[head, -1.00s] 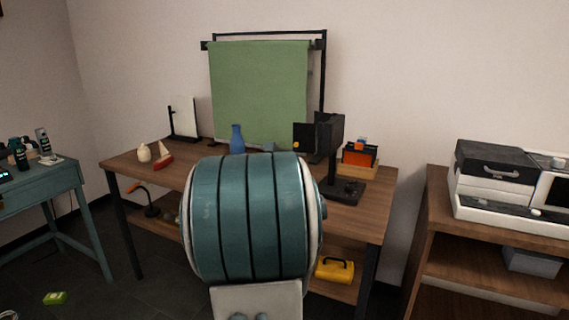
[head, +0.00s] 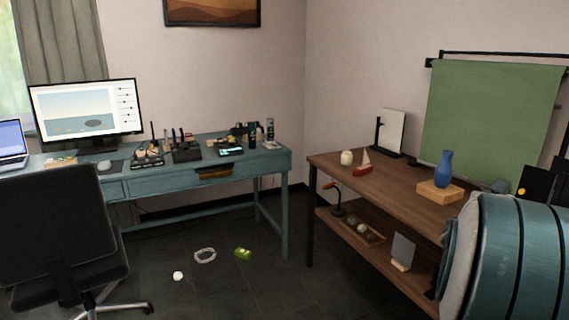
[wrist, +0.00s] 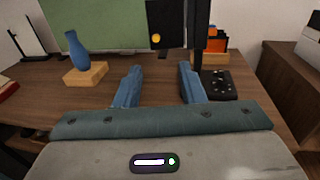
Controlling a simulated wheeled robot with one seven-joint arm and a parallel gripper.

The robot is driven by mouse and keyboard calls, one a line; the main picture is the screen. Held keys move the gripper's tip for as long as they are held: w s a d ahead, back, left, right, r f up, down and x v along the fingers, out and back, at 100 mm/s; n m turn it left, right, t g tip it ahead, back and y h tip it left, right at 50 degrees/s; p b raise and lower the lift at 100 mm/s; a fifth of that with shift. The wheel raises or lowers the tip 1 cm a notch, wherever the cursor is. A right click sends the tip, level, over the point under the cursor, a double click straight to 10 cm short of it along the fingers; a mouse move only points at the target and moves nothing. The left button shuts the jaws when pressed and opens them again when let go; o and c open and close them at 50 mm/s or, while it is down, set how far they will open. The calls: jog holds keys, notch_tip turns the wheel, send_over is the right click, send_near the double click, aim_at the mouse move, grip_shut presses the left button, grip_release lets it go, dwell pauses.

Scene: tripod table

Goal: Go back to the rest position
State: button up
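My gripper (wrist: 160,85) shows in the wrist view with its two blue fingers apart and nothing between them. It is over the front of the wooden table (wrist: 40,95), facing the items on it. My large teal arm part fills the right edge of the head view, where the fingers are hidden. A blue vase (head: 444,168) stands upright on a wooden block (head: 440,192) on the wooden table (head: 400,186). Both also show left of the fingers in the wrist view.
A green backdrop (head: 485,115) hangs behind the table. A small red sailboat (head: 363,162) and a cream pot (head: 347,158) are at its left end. A teal desk (head: 150,182) and black chair (head: 60,230) are at left. A green item (head: 243,253) and cable ring (head: 205,256) lie on the floor.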

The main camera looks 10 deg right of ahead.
jog(key=s+a+r+m+g+y+p, duration=0.1)
jog(key=s+a+m+y+p, duration=0.3)
jog(key=a, duration=1)
jog(key=s+a+r+m+g+y+p, duration=0.2)
jog(key=s+a+m+y+p, duration=0.3)
jog(key=a+m+p, duration=0.6)
jog(key=s+a+r+m+g+y+p, duration=0.1)
jog(key=s+a+r+m+y+p, duration=0.3)
jog(key=a, duration=1.3)
jog(key=m+y+p, duration=0.3)
jog(key=m, duration=0.1)
jog(key=shift+s+a+g, duration=0.15)
jog(key=shift+a+g, duration=0.15)
jog(key=shift+d+r+m, duration=0.1)
jog(key=shift+d+m, duration=0.05)
jog(key=shift+m, duration=0.15)
